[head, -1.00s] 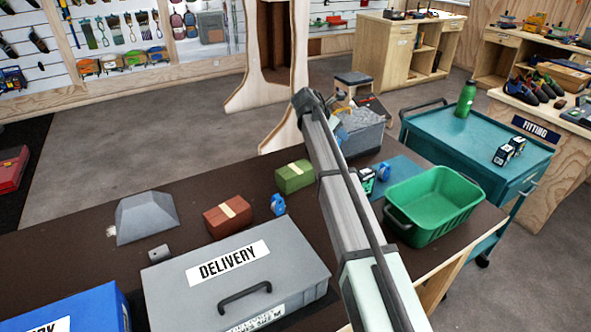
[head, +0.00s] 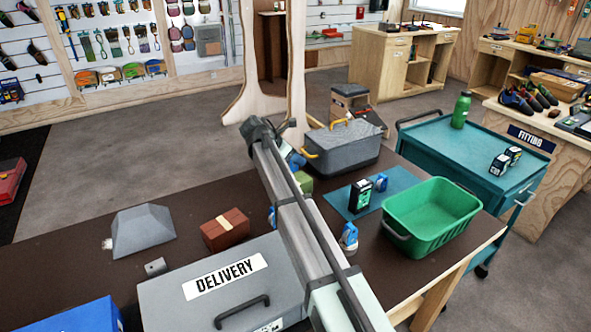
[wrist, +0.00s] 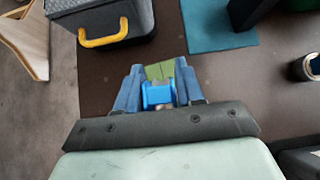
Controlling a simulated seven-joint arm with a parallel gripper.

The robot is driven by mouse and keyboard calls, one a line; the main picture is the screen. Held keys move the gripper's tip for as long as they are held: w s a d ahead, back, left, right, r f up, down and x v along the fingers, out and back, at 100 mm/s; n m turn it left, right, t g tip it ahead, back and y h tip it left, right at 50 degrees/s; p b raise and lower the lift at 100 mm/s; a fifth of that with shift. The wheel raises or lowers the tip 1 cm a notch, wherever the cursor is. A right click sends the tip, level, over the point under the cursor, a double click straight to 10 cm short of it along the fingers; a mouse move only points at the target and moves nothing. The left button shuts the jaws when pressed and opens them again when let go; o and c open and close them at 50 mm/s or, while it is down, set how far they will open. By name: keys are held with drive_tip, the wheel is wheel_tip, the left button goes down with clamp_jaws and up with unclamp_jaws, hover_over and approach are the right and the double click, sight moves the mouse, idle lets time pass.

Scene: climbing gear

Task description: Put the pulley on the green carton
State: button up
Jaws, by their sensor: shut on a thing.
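A blue pulley (wrist: 158,95) is between the fingers of my gripper (wrist: 158,88) in the wrist view. My gripper is shut on it. The green carton (wrist: 158,71) shows just beyond the pulley in that view, partly covered by the fingers and the pulley. I cannot tell whether the pulley touches it. In the head view the green carton (head: 305,185) is mostly hidden behind my arm, and my gripper (head: 297,162) is close to it at the table's far side. The held pulley cannot be made out clearly there.
A grey toolbox with yellow handles (head: 345,148) stands right of the gripper. A teal mat (head: 398,180) holds a black box (head: 360,196) and a blue item (head: 381,182). A green bin (head: 432,215), red-brown carton (head: 226,230) and grey delivery case (head: 225,285) surround the arm.

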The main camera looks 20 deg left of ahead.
sight(296, 168)
drive_tip(key=shift+f, duration=2.2)
drive_tip(key=shift+f, duration=0.15)
drive_tip(key=o, duration=1.1)
drive_tip(key=v, duration=1.2)
